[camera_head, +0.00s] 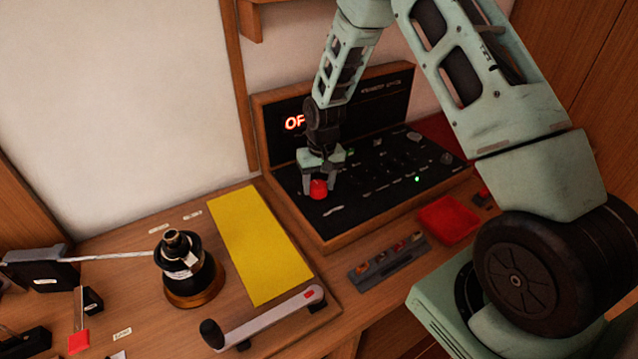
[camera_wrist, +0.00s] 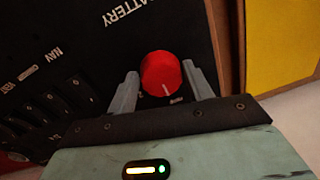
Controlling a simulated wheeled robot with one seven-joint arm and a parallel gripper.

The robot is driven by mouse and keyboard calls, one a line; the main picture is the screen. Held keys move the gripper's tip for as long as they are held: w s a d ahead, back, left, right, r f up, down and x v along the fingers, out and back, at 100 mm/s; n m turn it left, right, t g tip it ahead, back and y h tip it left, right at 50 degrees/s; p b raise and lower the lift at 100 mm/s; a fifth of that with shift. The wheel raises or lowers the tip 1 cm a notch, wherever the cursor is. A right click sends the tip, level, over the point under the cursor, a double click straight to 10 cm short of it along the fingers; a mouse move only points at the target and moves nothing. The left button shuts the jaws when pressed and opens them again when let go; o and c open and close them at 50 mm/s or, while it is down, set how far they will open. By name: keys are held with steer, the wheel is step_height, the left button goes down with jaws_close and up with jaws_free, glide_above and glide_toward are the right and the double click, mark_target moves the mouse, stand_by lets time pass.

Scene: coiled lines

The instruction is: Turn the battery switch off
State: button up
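The battery switch is a red round knob (camera_head: 318,189) on the black control panel (camera_head: 375,195). In the wrist view the red knob (camera_wrist: 161,73) has a white pointer line near its lower edge, and the word BATTERY is printed beside it on the panel. My gripper (camera_head: 319,185) is over the knob with its fingers pointing down. In the wrist view my gripper (camera_wrist: 160,85) has one finger on each side of the knob, with a small gap showing at each side.
A yellow sheet (camera_head: 258,245) lies left of the panel. A winch (camera_head: 188,265) and a crank handle (camera_head: 262,320) are on the wooden counter. A red tray (camera_head: 448,220) and a grey rack (camera_head: 388,262) are in front of the panel. Small switches fill the panel right of the knob.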

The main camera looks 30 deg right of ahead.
mark_target(323, 184)
steer(key=shift+o, duration=0.9)
step_height(323, 184, up, 17)
steer(key=d+b, duration=0.1)
steer(key=b, duration=0.2)
steer(key=shift+r+b, duration=0.2)
steer(key=shift+b, duration=0.2)
steer(key=shift+s, duration=0.1)
steer(key=s+a+r+n, duration=0.2)
steer(key=s+a+n, duration=0.3)
steer(key=s+a, duration=1.15)
steer(key=s+a+f+n, duration=0.1)
steer(key=s+a+n, duration=0.1)
steer(key=s, duration=0.5)
steer(key=s+a+f+n, duration=0.1)
steer(key=s+a+n, duration=0.2)
steer(key=s, duration=0.4)
steer(key=shift+s+a, duration=0.15)
steer(key=shift+s, duration=0.15)
